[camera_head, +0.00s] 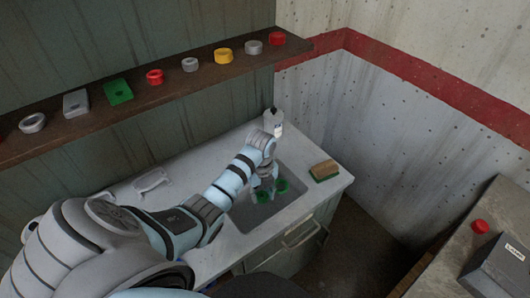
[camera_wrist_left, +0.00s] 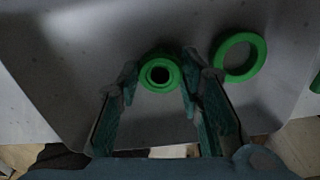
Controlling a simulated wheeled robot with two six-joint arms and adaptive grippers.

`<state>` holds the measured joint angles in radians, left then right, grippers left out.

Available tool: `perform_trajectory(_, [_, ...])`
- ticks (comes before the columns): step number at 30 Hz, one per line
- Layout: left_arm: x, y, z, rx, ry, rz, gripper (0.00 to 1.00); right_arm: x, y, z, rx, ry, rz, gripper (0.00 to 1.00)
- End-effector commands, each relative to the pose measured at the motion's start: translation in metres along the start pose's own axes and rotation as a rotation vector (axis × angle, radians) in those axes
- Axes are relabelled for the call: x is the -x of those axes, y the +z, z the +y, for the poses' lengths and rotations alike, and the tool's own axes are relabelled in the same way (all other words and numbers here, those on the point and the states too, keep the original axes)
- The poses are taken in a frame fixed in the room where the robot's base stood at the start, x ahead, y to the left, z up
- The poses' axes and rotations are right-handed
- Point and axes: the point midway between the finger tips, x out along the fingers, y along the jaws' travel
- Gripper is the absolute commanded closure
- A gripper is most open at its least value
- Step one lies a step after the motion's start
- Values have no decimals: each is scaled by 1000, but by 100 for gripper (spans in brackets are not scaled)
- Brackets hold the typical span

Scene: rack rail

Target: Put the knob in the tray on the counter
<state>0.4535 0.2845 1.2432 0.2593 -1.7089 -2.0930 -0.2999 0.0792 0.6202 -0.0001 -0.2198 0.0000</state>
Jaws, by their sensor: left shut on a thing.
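A small white tray-like dish (camera_head: 152,181) sits on the counter (camera_head: 120,190), left of the basin. My right gripper is not in view.
A wall shelf (camera_head: 130,105) holds several rings and blocks. At right, a dark box (camera_head: 500,265) and a red knob-like piece (camera_head: 480,227) sit on another surface.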

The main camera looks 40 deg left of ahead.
Motion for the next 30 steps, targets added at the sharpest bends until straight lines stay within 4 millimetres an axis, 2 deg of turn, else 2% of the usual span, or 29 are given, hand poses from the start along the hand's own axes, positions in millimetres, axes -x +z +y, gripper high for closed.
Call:
perform_trajectory(9, [-4, 0, 0, 1, 0, 0, 95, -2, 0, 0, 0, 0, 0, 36])
perform_trajectory(10, [-4, 0, 0, 1, 0, 0, 63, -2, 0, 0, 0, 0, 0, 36])
perform_trajectory(13, [-3, 0, 0, 0, 0, 0, 47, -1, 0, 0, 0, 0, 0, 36])
perform_trajectory(23, [-2, 0, 0, 0, -1, 0, 46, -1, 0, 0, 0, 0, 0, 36])
perform_trajectory(26, [6, 0, -1, -1, -2, -1, 46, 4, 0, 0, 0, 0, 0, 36])
perform_trajectory(30, [30, -1, -3, -5, -3, -1, 46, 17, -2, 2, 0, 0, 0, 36])
